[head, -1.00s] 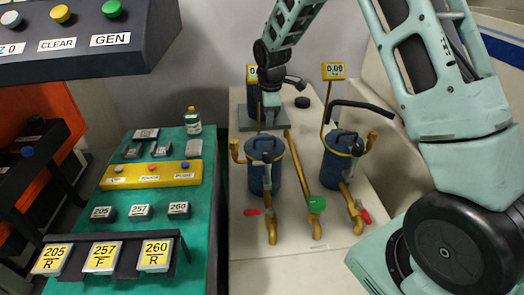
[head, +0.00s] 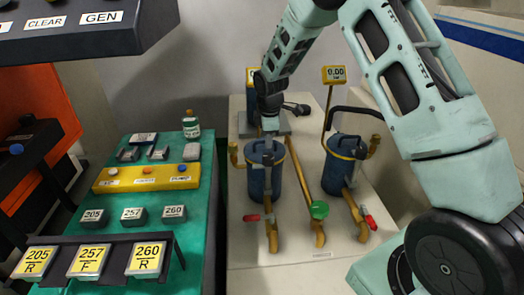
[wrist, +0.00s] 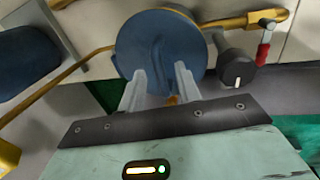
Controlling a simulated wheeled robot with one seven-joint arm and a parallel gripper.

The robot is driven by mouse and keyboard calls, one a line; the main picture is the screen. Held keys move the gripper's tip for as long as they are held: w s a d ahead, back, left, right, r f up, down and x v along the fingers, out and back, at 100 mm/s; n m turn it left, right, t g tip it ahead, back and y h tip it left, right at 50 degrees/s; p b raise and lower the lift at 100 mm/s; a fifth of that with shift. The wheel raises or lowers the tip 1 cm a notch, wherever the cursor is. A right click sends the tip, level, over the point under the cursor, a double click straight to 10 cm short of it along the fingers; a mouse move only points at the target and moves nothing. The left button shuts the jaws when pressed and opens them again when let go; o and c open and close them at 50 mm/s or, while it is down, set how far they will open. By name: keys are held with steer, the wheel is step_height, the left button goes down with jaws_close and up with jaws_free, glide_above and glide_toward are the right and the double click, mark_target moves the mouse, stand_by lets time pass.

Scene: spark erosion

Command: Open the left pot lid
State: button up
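The left pot (head: 262,181) is a blue cylinder with a blue lid on top, standing upright among brass pipes. Its round lid (wrist: 132,42) fills the upper middle of the wrist view and has a raised blue ridge (wrist: 158,66) across it. The lid sits on the pot. My gripper (head: 270,136) is just above this lid, pointing down. In the wrist view my gripper (wrist: 160,78) is open, its two pale fingers on either side of the ridge. I cannot tell whether they touch it. The right pot (head: 343,172) is similar, with its lid on.
A green knob (head: 319,210), a red valve handle (head: 251,217) and another red handle (head: 371,222) stand in front of the pots. A black knob (wrist: 236,72) is close to the lid. A yellow gauge (head: 334,75) rises behind. A green bench (head: 196,235) lies left.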

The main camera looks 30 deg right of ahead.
jaws_close()
steer(key=shift+w+r, duration=0.1)
steer(key=shift+w+d+r+p, duration=0.3)
steer(key=shift+w+r+p, duration=0.35)
steer(key=shift+r+p, duration=0.15)
steer(key=shift+w+d+r, duration=0.1)
steer(key=shift+w, duration=0.2)
